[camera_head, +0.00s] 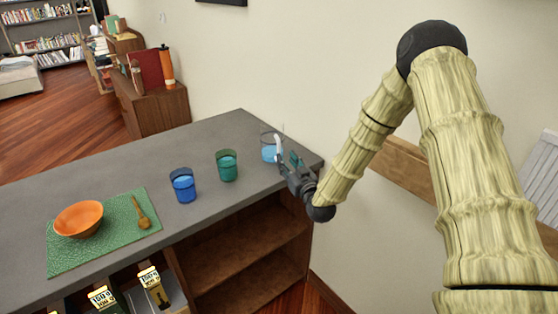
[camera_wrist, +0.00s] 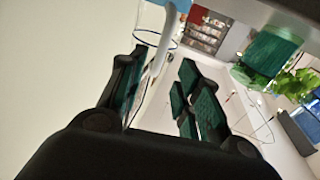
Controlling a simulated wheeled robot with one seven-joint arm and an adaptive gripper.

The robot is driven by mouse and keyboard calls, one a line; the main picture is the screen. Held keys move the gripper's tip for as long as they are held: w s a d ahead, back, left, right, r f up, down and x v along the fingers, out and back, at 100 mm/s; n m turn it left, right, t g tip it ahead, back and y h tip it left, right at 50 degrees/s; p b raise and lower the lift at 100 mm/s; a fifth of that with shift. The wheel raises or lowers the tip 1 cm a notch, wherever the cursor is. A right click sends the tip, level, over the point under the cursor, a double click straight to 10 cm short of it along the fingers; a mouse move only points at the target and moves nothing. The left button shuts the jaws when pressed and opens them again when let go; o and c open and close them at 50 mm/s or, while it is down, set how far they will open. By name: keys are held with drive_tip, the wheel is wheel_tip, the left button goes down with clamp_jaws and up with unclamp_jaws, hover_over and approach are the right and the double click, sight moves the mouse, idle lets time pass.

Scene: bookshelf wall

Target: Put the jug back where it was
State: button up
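The jug (camera_head: 268,150) is clear, with light blue liquid and a pale handle. It stands upright on the right end of the grey counter (camera_head: 150,160). My gripper (camera_head: 290,165) is at its right side, by the handle. In the wrist view the jug (camera_wrist: 155,30) is partly cut off at the top, and its handle (camera_wrist: 160,52) runs down between my two finger pads (camera_wrist: 165,88). The fingers are apart with a visible gap, so the gripper looks open around the handle. Whether the handle touches the left finger is unclear.
A green glass (camera_head: 227,166) and a blue glass (camera_head: 183,186) stand left of the jug. An orange bowl (camera_head: 79,219) and a wooden spoon (camera_head: 141,213) lie on a green mat (camera_head: 115,256). Open brown shelves (camera_head: 245,250) are below the counter. The wall is close behind.

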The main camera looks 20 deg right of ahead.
drive_tip(key=s+a+f+g, duration=0.3)
drive_tip(key=s+f+g, duration=0.2)
drive_tip(key=s+f, duration=0.65)
drive_tip(key=s+a+f+g, duration=0.3)
drive_tip(key=s+f+g, duration=0.1)
drive_tip(key=s+f, duration=0.8)
drive_tip(key=s+f+g, duration=0.3)
drive_tip(key=s, duration=0.7)
drive_tip(key=s+f+m+g+h, duration=0.1)
drive_tip(key=s+f+g, duration=0.2)
drive_tip(key=s, duration=0.7)
drive_tip(key=s+f+g+h, duration=0.1)
drive_tip(key=s+f+g, duration=0.2)
drive_tip(key=s, duration=0.8)
wheel_tip(320, 180, down, 2)
drive_tip(key=shift+a+f+m+g+b, duration=0.1)
drive_tip(key=shift+a+m+g+b, duration=0.2)
drive_tip(key=shift+b, duration=0.1)
